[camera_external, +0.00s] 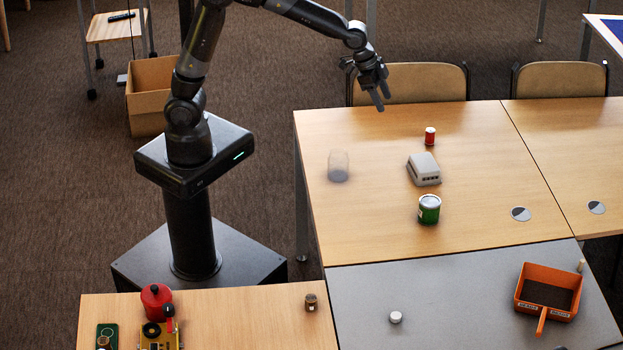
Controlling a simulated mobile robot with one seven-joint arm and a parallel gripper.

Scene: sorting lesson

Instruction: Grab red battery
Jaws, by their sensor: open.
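A small red cylinder with a light top, which looks like the red battery (430,136), stands upright near the back edge of the wooden table (480,210). My gripper (382,100) hangs in the air over the table's back left part, with its fingers pointing down. It is open and empty. It is to the left of the red battery and higher than it, apart from it. Nothing hides the battery.
A grey box (424,169), a green can (429,209) and a clear glass (338,167) stand on the same table. An orange bin (548,291) sits on the grey table (450,300). Two chairs (415,83) stand behind.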

